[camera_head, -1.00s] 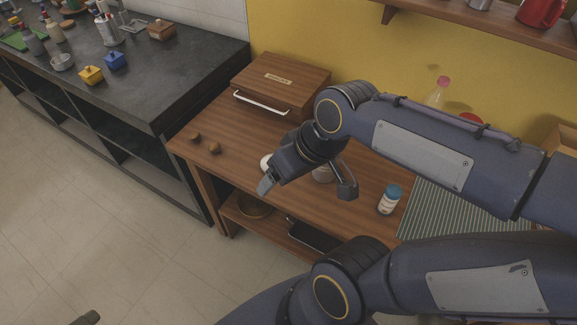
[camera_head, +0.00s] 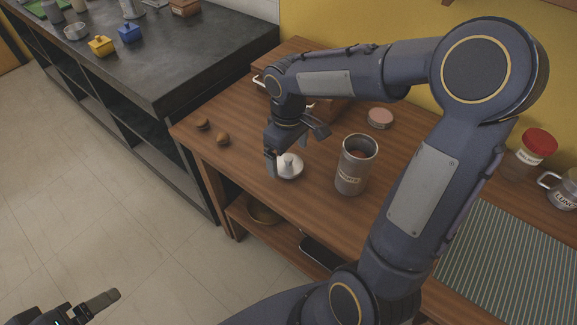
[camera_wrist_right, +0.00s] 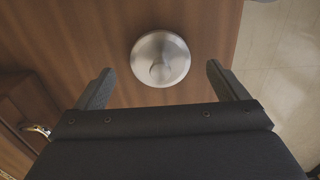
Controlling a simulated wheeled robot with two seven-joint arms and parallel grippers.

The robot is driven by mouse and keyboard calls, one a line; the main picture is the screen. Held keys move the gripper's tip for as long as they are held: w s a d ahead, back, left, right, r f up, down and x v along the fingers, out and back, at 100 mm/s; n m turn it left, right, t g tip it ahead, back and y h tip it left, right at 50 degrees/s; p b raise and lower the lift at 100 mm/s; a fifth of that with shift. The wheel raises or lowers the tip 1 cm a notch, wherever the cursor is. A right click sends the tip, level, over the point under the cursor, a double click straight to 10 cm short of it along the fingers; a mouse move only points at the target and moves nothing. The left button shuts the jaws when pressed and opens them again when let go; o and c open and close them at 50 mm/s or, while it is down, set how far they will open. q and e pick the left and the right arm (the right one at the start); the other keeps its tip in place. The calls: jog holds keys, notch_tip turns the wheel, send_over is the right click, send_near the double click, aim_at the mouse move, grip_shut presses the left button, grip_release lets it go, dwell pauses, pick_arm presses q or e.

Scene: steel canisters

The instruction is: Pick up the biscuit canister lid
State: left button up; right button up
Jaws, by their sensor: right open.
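The steel lid (camera_head: 291,170), round with a central knob, lies flat on the wooden table near its front edge. It also shows in the right wrist view (camera_wrist_right: 160,45), knob facing the camera. The open steel canister (camera_head: 352,177) stands upright to its right; its label is too small to read surely. My right gripper (camera_head: 294,146) is open and empty above the lid, fingers pointing down. In the right wrist view its fingertips (camera_wrist_right: 160,72) are spread on either side of the lid, apart from it. My left gripper (camera_head: 100,299) is only partly in view at the bottom left.
Two small brown round things (camera_head: 222,139) lie left of the lid. A pinkish round lid or tin (camera_head: 380,118) lies behind the canister. A red-lidded jar (camera_head: 533,150), a steel mug (camera_head: 563,188) and a striped mat (camera_head: 510,260) are at the right.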

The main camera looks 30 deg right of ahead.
notch_tip(320, 180, down, 2)
jog(key=shift+f, duration=0.25)
jog(key=c, duration=1)
jog(key=shift+c, duration=0.4)
